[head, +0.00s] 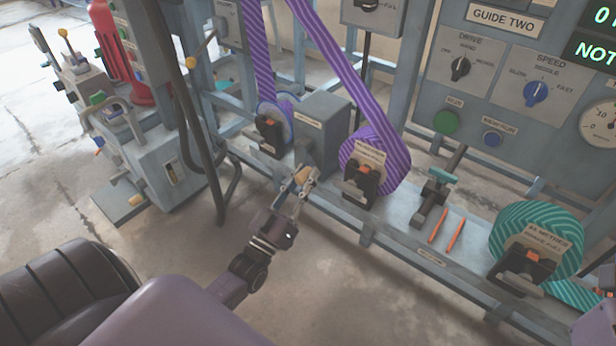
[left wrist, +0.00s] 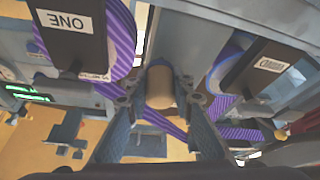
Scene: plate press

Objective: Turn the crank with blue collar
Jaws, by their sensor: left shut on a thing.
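A tan crank handle (head: 303,174) stands in front of a grey box (head: 323,130) on the rail of the press, between two purple striped rolls. My left gripper (head: 296,186) has its fingers closed on the handle from the front. In the left wrist view the tan handle (left wrist: 160,88) sits between the two fingertips, with a dark rounded part at its top end. The fingers of my right gripper do not show.
A purple roll (head: 383,170) is just right of my gripper, and a smaller one (head: 275,120) is at its left. A green striped roll (head: 520,222), a clamp with a green handle (head: 440,177) and two orange sticks (head: 446,231) are further right. The floor in front is clear.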

